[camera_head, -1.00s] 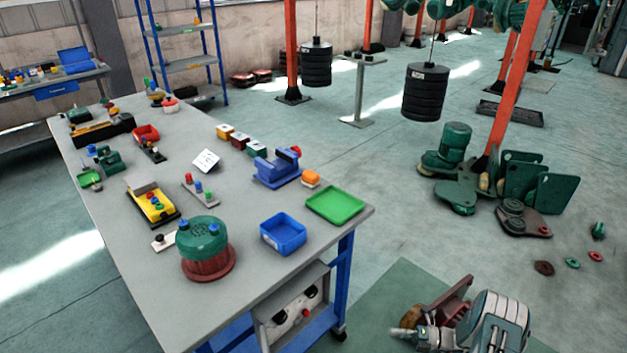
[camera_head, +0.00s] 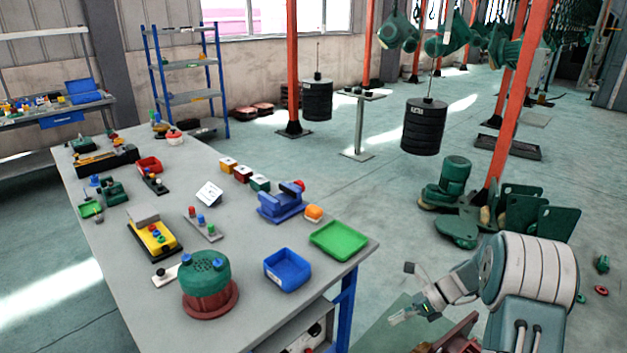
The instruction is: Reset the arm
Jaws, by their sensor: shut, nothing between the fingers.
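My gripper (camera_head: 402,318) is at the lower right of the head view, in the open space to the right of the table's near corner. Its fingers are small in the picture and point left towards the table. They look shut, with nothing held. My arm rises behind it to the right, with its thick white and green links folded close to my body. The gripper is apart from the table (camera_head: 235,318) and from everything on it.
A blue tray (camera_head: 287,270) and a green tray (camera_head: 338,241) lie near the table's right edge. A green and red round part (camera_head: 208,285) and a blue vise (camera_head: 279,203) also stand there. Green hoist parts (camera_head: 455,180) rest on the floor behind my arm.

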